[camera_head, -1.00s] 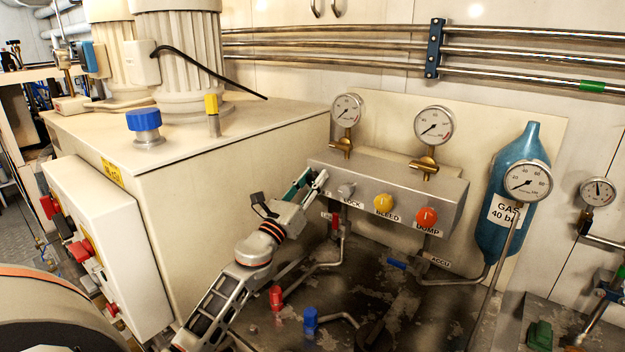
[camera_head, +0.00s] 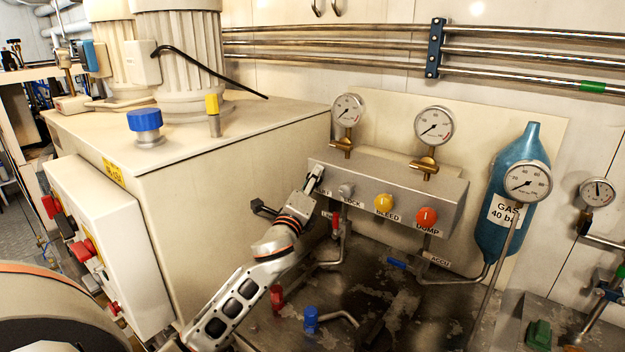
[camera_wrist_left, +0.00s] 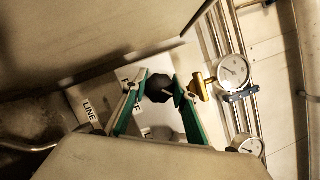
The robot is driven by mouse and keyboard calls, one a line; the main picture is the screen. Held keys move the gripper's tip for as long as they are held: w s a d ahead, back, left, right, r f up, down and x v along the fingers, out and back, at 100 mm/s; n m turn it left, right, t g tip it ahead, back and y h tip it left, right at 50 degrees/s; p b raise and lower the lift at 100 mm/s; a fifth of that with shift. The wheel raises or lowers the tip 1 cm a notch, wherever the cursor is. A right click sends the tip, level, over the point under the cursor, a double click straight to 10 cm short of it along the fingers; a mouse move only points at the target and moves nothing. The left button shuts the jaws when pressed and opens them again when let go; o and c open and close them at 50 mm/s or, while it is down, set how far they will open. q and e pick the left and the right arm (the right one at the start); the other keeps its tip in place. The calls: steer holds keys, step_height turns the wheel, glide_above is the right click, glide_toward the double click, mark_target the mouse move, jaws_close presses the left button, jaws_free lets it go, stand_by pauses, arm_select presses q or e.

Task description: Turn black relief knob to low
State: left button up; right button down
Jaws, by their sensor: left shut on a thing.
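The black relief knob (camera_wrist_left: 159,88) shows in the left wrist view as a dark, faceted knob on the grey valve block (camera_head: 447,197). My left gripper (camera_wrist_left: 157,90) has its green-sided fingers on either side of the knob and is shut on it. In the head view my left gripper (camera_head: 316,177) is at the left end of the block and hides the knob. The knob's setting cannot be read, as its label is partly covered. My right gripper is not in view.
To the right on the block are a grey knob (camera_head: 346,190), a yellow knob (camera_head: 383,203) and an orange-red knob (camera_head: 427,217). Two gauges (camera_head: 348,108) (camera_head: 434,126) stand above. The large cream tank (camera_head: 240,200) is close on the left.

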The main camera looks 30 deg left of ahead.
arm_select(q)
steer(key=n+g, duration=0.2)
steer(key=n, duration=0.3)
steer(key=shift+n, duration=0.4)
steer(key=shift+n+g, duration=0.6)
steer(key=shift+n, duration=0.9)
steer(key=shift+f, duration=0.1)
steer(key=o, duration=1.1)
